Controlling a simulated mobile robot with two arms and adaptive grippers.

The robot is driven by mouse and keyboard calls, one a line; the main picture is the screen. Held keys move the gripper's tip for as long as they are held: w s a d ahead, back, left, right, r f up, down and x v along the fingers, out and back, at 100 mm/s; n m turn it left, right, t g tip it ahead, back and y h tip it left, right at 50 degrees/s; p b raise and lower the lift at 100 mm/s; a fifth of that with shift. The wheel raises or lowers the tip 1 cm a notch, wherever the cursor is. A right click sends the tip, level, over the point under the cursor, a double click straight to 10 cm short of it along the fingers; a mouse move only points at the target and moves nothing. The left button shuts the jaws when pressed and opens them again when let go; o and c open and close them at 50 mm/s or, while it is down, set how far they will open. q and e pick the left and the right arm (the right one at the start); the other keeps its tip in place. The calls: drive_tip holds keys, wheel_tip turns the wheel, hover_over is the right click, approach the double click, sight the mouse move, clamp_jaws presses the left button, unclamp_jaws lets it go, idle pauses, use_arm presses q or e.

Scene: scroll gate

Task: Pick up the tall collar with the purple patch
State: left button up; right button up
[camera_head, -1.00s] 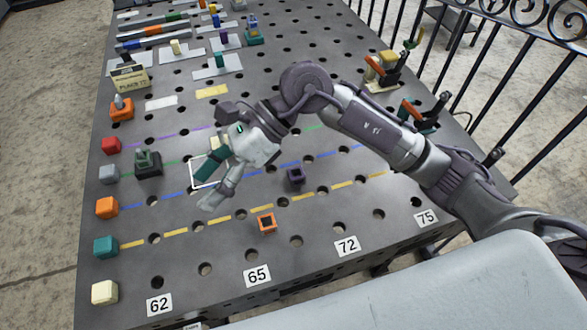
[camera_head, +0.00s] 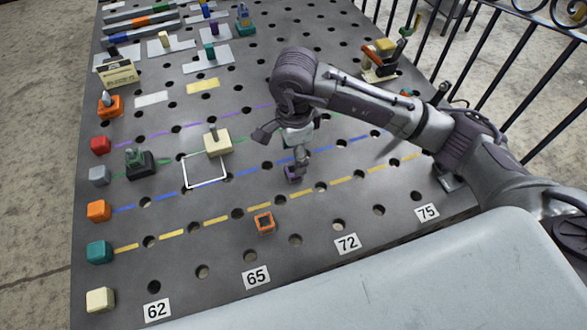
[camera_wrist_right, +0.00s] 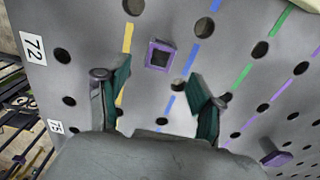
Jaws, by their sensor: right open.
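A small dark square collar with purple on it (camera_head: 292,174) stands on the perforated table, partly hidden by my right gripper in the head view. In the right wrist view this collar (camera_wrist_right: 160,55) shows a purple rim around a square opening, a little beyond the fingertips. My right gripper (camera_head: 297,160) points down just above or beside it; contact cannot be told. In the right wrist view the two green-padded fingers (camera_wrist_right: 147,80) are apart with nothing between them. A dark collar with an orange rim (camera_head: 265,222) stands nearer the front edge. My left gripper is out of view.
A cream block with a peg (camera_head: 218,142) stands by a white square outline (camera_head: 205,171). A dark block with a green top (camera_head: 140,163) is farther left. Coloured cubes line the left edge. Tools (camera_head: 385,60) stand at the back right, near a railing.

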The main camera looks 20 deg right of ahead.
sight(293, 168)
wheel_tip(293, 168, down, 4)
drive_tip(key=shift+a+f+p, duration=0.1)
drive_tip(key=shift+p, duration=0.85)
drive_tip(key=shift+f, duration=0.6)
clamp_jaws()
